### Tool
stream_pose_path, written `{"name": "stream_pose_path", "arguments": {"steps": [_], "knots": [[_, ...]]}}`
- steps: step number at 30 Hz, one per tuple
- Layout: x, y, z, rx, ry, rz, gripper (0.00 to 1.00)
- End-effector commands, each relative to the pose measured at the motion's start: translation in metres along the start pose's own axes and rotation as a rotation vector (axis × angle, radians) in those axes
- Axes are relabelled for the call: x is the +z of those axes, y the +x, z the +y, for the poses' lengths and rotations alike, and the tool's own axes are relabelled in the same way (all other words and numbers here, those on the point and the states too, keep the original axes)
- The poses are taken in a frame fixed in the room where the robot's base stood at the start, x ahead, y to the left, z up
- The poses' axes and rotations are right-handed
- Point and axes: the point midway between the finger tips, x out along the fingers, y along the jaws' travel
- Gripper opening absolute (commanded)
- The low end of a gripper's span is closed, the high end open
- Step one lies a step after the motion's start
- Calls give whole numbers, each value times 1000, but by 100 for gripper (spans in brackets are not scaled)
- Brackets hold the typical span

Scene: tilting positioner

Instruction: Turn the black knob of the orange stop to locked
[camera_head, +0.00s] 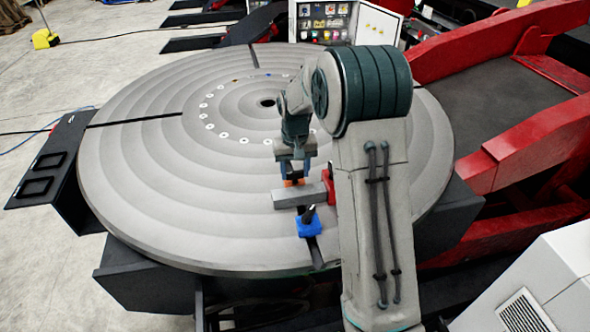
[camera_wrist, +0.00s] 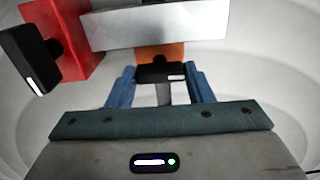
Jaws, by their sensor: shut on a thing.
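The orange stop (camera_wrist: 158,52) sits against the far side of a grey metal bar (camera_wrist: 150,27) on the round table; its body also shows in the head view (camera_head: 290,183). Its black knob (camera_wrist: 160,73) faces my wrist camera, with a short white mark near its right end. My gripper (camera_wrist: 163,80) has its blue fingers on either side of this knob and is shut on it. In the head view my gripper (camera_head: 293,172) comes down from above over the orange stop. The head view hardly shows the knob.
A red stop (camera_wrist: 65,40) with its own black knob (camera_wrist: 30,60) stands at the bar's end, close beside my gripper. A blue stop (camera_head: 308,228) with a black knob is on the bar's near side. The table's left side (camera_head: 140,170) is clear.

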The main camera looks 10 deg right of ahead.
Motion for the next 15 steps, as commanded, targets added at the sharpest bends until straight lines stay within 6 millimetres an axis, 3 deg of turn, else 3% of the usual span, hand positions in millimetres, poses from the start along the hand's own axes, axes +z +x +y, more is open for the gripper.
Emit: {"name": "stream_pose_path", "arguments": {"steps": [3, 4, 6, 15], "knots": [[0, -1, 0, 0, 0, 1, 24], [0, -1, 0, 0, -1, 1, 52], [0, -1, 0, 0, -1, 1, 69], [0, -2, 0, 0, -1, 1, 69]]}}
